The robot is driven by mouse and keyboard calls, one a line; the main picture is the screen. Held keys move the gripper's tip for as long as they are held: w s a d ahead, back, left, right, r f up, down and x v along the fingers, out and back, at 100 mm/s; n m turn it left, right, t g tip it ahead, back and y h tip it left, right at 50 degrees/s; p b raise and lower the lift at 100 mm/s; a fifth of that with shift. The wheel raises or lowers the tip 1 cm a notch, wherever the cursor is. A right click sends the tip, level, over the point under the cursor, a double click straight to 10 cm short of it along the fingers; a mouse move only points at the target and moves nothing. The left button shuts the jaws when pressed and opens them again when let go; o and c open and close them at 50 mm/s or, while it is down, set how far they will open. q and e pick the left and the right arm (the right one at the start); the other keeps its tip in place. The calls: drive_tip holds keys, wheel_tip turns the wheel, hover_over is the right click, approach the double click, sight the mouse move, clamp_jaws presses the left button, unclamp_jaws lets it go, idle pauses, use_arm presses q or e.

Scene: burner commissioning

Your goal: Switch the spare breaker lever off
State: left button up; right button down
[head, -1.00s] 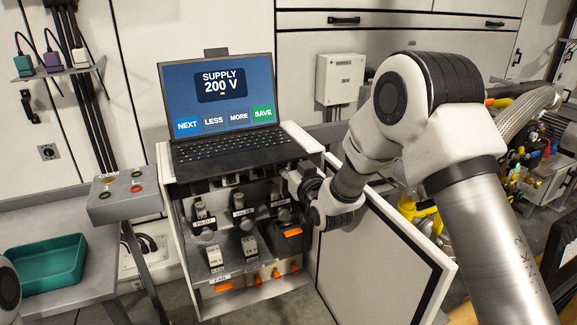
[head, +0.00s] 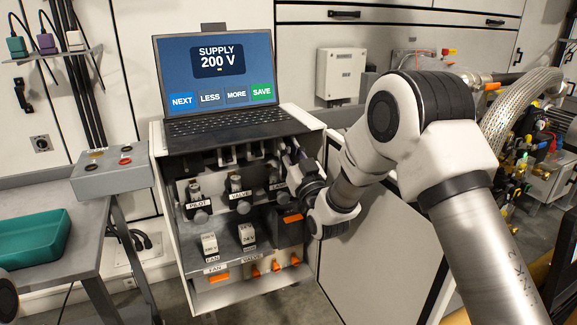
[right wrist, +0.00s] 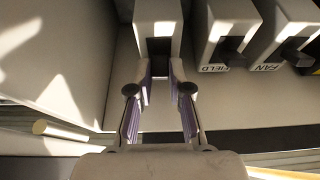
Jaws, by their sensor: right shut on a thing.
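In the right wrist view, a white breaker (right wrist: 158,14) with a dark lever (right wrist: 159,46) stands at the top centre, its label not visible. My right gripper (right wrist: 160,68) has its purple-lined fingers on either side of that dark lever and is shut on it. In the head view my right gripper (head: 287,160) reaches into the upper right of the open cabinet, under the laptop, and partly hides the breaker row (head: 226,156). My left gripper is out of view.
Breakers marked FIELD (right wrist: 232,32) and FAN (right wrist: 284,38) stand just right of the held lever. The cabinet wall (right wrist: 60,60) is close on the left. Below the row are the PILOT (head: 198,203) and VALVE (head: 240,194) parts. The laptop (head: 215,85) sits on top.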

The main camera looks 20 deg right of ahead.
drive_tip(key=shift+f+t+b, duration=0.4)
drive_tip(key=shift+f+b, duration=0.1)
drive_tip(key=shift+f, duration=0.05)
drive_tip(key=shift+r, duration=0.25)
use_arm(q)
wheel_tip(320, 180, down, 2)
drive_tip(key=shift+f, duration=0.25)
use_arm(e)
drive_tip(key=shift+r, duration=0.1)
drive_tip(key=c, duration=1.1)
unclamp_jaws()
drive_tip(key=v, duration=1.2)
drive_tip(key=shift+w+f, duration=0.15)
drive_tip(key=shift+f, duration=0.1)
